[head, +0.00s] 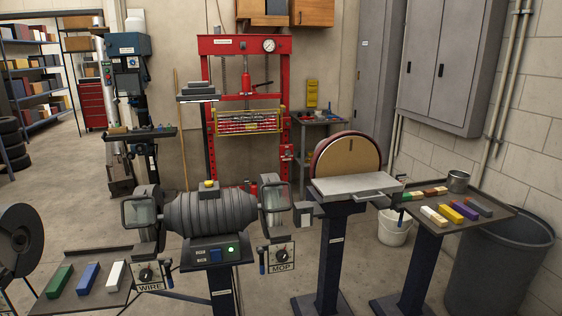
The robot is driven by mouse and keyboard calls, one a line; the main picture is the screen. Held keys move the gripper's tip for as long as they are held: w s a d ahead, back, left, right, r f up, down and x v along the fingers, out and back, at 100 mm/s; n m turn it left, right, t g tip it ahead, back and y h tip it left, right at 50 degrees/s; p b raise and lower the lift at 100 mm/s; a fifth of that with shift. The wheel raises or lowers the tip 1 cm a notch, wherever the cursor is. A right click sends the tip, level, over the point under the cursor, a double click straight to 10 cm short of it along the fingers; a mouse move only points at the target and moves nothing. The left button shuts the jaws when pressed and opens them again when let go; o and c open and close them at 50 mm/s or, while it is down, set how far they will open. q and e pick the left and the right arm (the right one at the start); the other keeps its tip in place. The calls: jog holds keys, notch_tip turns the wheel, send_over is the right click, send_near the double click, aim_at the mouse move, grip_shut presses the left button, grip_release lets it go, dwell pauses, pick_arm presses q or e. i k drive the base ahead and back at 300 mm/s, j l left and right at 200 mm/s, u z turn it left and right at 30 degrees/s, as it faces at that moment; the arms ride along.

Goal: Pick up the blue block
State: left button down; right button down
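The blue block (87,278) is a long bar lying on the dark tray (120,254) at the lower left. It lies between a green block (60,281) and a white block (115,275), with small gaps between them. Its top and near end are visible, and nothing covers it. I can make out neither my left nor my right gripper in the head view.
A grey buffing machine (210,212) on a pedestal stands right of the tray, with a WIRE sign box (149,275) close to the tray's right side. A disc sander (346,165) and a second tray (488,218) with several coloured bars stand further right.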

aim_at(83, 287)
jog(key=u, duration=1.35)
